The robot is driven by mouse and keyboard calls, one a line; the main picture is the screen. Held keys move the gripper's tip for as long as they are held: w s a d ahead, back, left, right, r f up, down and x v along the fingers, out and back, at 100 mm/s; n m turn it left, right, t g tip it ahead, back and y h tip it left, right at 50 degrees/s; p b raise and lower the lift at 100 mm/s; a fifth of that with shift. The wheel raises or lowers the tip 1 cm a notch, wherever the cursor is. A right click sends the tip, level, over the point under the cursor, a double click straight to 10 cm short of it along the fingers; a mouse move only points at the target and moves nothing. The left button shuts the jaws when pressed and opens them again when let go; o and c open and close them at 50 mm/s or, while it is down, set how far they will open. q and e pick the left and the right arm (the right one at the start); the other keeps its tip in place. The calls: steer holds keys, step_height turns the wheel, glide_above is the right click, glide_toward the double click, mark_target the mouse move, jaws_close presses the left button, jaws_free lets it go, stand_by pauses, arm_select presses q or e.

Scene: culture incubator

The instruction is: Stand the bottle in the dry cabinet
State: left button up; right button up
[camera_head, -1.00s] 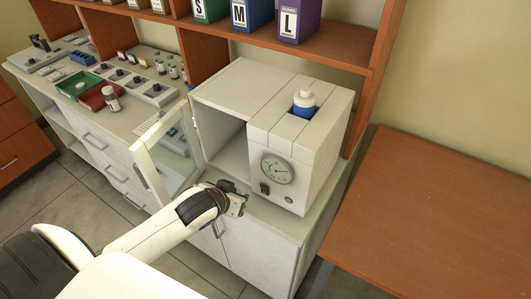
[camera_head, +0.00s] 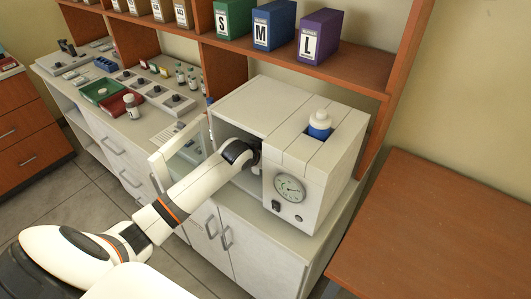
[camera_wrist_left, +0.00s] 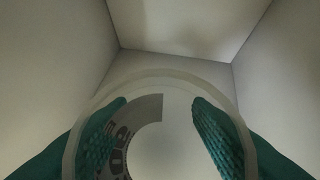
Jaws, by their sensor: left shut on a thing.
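The dry cabinet (camera_head: 262,103) is a white box with a round dial on its front, and its glass door (camera_head: 190,157) stands open to the left. My left gripper (camera_head: 257,163) is inside the open compartment, partly hidden by the cabinet's right part. In the left wrist view my gripper's teal fingers (camera_wrist_left: 158,110) are shut on the bottle (camera_wrist_left: 172,140). I see the bottle as a pale round shape with a clear rim and a grey printed band. Its base is hidden, so I cannot tell whether it touches the floor. My right gripper is not in view.
A white-capped container (camera_head: 319,121) with a blue body sits in the cabinet's top. A shelf with coloured boxes (camera_head: 274,25) hangs above. Small bottles and trays (camera_head: 104,92) cover the left bench. A bare brown table (camera_head: 440,220) is at right.

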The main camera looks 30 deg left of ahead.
arm_select(q)
steer(key=w, duration=0.4)
steer(key=shift+a+r, duration=0.15)
steer(key=shift+a, duration=0.05)
steer(key=shift+s+f+p, duration=0.2)
steer(key=shift+f+p, duration=0.25)
steer(key=shift+f, duration=0.45)
steer(key=shift+s, duration=0.1)
steer(key=o, duration=1)
steer(key=shift+f, duration=0.1)
steer(key=shift+o, duration=0.2)
steer(key=v, duration=1.2)
steer(key=shift+b, duration=0.35)
